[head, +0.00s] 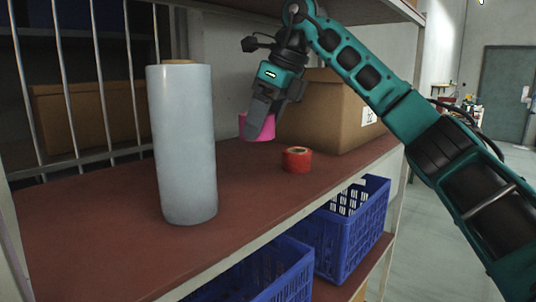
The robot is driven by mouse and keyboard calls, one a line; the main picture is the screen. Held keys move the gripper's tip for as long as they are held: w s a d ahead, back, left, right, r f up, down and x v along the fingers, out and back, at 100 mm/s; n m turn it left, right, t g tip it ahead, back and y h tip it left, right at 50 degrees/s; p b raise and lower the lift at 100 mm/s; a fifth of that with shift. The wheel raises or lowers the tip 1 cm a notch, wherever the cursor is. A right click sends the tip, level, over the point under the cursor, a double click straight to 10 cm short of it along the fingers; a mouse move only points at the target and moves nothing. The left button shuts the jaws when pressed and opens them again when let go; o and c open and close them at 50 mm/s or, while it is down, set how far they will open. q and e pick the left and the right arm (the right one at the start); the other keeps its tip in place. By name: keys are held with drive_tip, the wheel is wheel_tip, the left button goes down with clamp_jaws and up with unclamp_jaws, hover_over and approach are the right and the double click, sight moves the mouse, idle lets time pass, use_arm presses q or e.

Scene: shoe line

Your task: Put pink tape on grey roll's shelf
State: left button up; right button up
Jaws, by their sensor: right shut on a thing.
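A tall grey roll (183,145) stands upright on the brown-red shelf (105,245), left of centre in the head view. My right gripper (261,125) reaches in from the right and is shut on the pink tape (262,132). It holds the tape above this same shelf, to the right of the grey roll. The gripper's finger covers part of the tape. The tape's lower edge appears to be above the shelf surface. My left gripper is not in view.
A red tape roll (296,159) lies on the shelf just below and right of the pink tape. A cardboard box (325,112) stands behind it. Blue crates (346,226) sit on the shelf below. Bare shelf surrounds the grey roll, with wire bars behind.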

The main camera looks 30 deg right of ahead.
hover_over(258, 185)
drive_tip(key=s, duration=0.2)
drive_tip(key=f, duration=0.3)
drive_tip(key=d+f, duration=0.1)
drive_tip(key=f, duration=0.1)
drive_tip(key=shift+w+b, duration=0.25)
drive_tip(key=shift+b, duration=0.1)
drive_tip(key=shift+f, duration=2.35)
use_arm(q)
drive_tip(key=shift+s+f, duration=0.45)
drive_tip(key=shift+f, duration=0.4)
use_arm(e)
drive_tip(key=shift+a, duration=0.1)
drive_tip(key=o, duration=1.1)
drive_tip(key=shift+f, duration=0.1)
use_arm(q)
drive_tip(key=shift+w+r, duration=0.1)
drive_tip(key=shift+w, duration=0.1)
use_arm(e)
drive_tip(key=shift+r, duration=0.35)
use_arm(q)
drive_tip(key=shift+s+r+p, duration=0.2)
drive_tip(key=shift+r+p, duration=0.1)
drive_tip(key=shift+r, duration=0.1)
use_arm(e)
drive_tip(key=v, duration=1.1)
drive_tip(key=shift+s+r, duration=0.1)
drive_tip(key=shift+r, duration=0.15)
